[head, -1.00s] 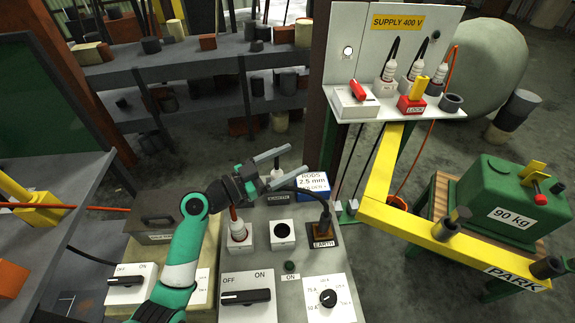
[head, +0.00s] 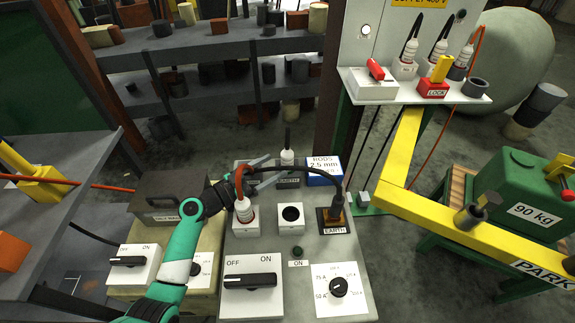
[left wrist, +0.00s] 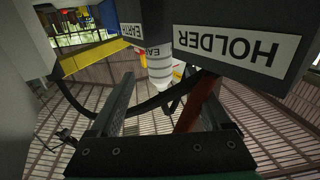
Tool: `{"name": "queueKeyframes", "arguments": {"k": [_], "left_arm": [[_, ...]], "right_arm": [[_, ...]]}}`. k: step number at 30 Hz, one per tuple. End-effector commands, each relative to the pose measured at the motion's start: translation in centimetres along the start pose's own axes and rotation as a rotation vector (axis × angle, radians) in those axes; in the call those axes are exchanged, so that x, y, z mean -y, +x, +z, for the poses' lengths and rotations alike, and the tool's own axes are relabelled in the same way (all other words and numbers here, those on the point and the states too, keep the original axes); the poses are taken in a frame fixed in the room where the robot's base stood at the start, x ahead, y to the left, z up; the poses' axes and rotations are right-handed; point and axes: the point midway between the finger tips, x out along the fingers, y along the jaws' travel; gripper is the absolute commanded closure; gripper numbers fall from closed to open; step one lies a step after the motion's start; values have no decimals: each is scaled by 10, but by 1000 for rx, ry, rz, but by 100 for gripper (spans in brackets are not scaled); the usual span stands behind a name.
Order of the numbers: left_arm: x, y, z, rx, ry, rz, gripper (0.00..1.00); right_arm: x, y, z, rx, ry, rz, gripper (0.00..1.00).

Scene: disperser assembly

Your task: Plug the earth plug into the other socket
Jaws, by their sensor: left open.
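A white ribbed plug (head: 287,158) with a dark stem stands at the back of the grey panel (head: 262,243). In the left wrist view a white plug (left wrist: 160,66) bears lettering starting "EA" and sits beyond the fingers, between their lines. My left gripper (head: 268,180) is open and low beside the back plug, fingers pointing right. It also shows in the left wrist view (left wrist: 160,105), with no plug visibly clamped. A white socket block (head: 291,215) has an empty dark hole. A brown fitting (head: 334,215) with a black cable stands at an EARTH label. My right gripper is not in view.
A white plug (head: 243,211) with a red cable stands close to my left gripper. A black cable (head: 310,166) arches across the panel's back. A blue-and-white rods box (head: 324,171) stands behind right.

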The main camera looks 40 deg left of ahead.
Motion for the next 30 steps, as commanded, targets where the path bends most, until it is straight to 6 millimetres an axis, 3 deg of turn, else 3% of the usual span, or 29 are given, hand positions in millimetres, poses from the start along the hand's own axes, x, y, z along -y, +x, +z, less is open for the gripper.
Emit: {"name": "queueKeyframes", "arguments": {"k": [3, 12, 20, 30], "left_arm": [[-1, 8, 0, -1, 1, 1, 19], [0, 59, 0, -1, 1, 1, 19], [0, 63, -1, 0, 1, 0, 19], [0, 62, -1, 0, 1, 0, 80]], "right_arm": [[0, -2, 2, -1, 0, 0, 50], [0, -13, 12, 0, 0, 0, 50], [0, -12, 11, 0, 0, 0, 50], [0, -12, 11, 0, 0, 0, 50]]}}
